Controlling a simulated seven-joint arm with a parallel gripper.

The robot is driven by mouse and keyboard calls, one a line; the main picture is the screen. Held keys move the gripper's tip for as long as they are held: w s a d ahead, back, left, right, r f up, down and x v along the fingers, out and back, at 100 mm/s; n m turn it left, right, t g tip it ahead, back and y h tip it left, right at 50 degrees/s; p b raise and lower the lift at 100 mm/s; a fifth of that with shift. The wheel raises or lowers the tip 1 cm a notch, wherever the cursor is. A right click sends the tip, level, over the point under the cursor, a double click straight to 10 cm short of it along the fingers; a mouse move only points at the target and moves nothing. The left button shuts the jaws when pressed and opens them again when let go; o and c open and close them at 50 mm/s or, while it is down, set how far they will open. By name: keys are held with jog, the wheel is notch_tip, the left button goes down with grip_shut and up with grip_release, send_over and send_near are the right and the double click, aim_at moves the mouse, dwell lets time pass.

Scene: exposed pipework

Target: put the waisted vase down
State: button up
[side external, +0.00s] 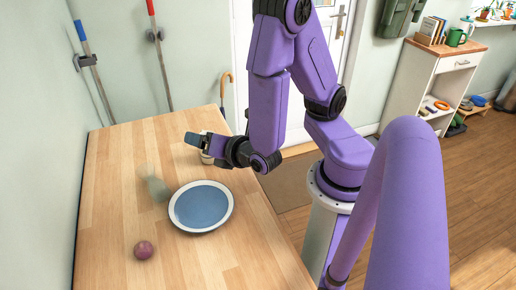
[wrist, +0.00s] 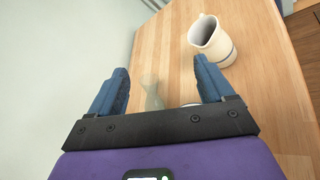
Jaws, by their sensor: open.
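The waisted vase (side external: 155,188) is grey-green, with a pale, see-through-looking upper part. It stands on the wooden table, left of the blue plate, touching nothing that I can make out. In the wrist view the vase (wrist: 152,95) shows between my fingers, but beyond them. My gripper (side external: 200,145) is above the table's far part, clear of the vase and to its upper right. In the wrist view my gripper (wrist: 160,66) has its two blue fingers wide apart with nothing held. The vase's base is partly hidden there by the gripper's bar.
A blue plate with a white rim (side external: 201,230) lies mid-table. A purple onion-like ball (side external: 144,250) is near the front left. A cream jug (wrist: 212,40) stands close to my gripper, mostly hidden in the side view. A wall borders the table's left. The front right tabletop is clear.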

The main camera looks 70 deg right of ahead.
jog(key=s+d+r+m+g, duration=0.1)
jog(key=s+m+g, duration=0.4)
jog(key=s+d+r+m+g, duration=0.1)
jog(key=s+d+m+g, duration=0.1)
jog(key=s+m+g, duration=0.3)
jog(key=shift+s+d+r+g, duration=0.3)
jog(key=shift+s, duration=0.25)
jog(key=shift+o, duration=0.2)
jog(key=s+a+r+m+g+y, duration=0.2)
jog(key=s+a+r+y, duration=0.1)
jog(key=s+a+y, duration=0.2)
jog(key=shift+a+g, duration=0.2)
jog(key=shift+g, duration=0.1)
jog(key=shift+s, duration=0.1)
